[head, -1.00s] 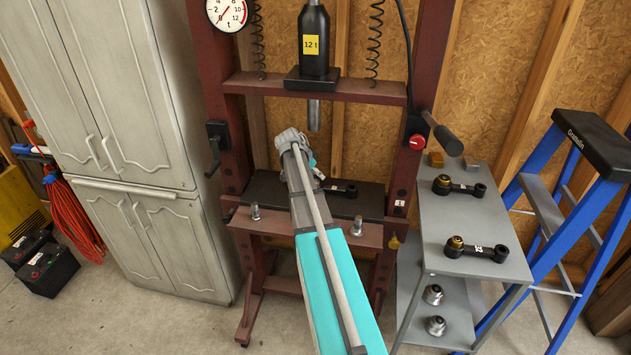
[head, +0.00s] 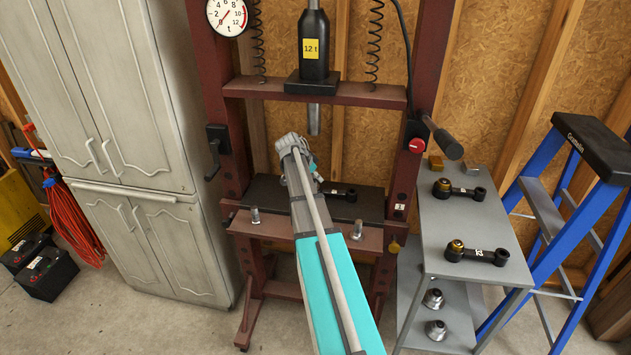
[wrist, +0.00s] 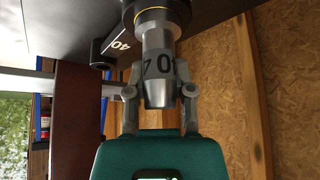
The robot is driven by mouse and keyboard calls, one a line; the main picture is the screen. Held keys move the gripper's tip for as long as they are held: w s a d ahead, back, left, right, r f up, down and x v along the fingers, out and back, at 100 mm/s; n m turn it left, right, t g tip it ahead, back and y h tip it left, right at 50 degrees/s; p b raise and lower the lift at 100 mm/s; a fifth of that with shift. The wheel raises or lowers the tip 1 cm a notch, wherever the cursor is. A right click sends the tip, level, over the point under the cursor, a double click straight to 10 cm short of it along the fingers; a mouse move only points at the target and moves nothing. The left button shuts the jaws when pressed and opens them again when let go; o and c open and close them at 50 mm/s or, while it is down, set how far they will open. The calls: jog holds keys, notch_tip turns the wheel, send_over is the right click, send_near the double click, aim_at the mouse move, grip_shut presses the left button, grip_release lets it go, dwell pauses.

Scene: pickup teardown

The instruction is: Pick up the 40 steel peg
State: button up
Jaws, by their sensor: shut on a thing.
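In the wrist view, a steel peg (wrist: 158,43) with a dark band stands between my two fingers. Its band shows characters that I cannot read surely. My gripper (wrist: 158,93) is shut on it, one finger on each side. The peg's far end meets a black ring with a gold edge (wrist: 160,14), part of a black arm marked 40 (wrist: 122,46). I cannot tell how far the peg sits in the ring. In the head view my gripper (head: 291,144) is over the press bed, and the peg is hidden there.
A black link arm (head: 342,192) lies on the press bed (head: 368,205), below the ram (head: 314,118). Bolts stand on the press's front beam. The grey cart (head: 440,225) at right holds two black link arms, with steel pieces (head: 434,298) on its lower shelf. A blue ladder (head: 570,235) stands beyond.

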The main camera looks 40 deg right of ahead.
grip_shut()
jog(key=shift+r, duration=0.2)
notch_tip(320, 180, up, 2)
jog(key=p, duration=0.2)
jog(key=shift+r+p, duration=0.1)
jog(key=shift+p, duration=0.2)
jog(key=s+a+r+p, duration=0.9)
jog(key=a+r+p, duration=0.1)
jog(key=shift+s+r, duration=0.2)
jog(key=shift+s, duration=0.05)
dwell(0.7)
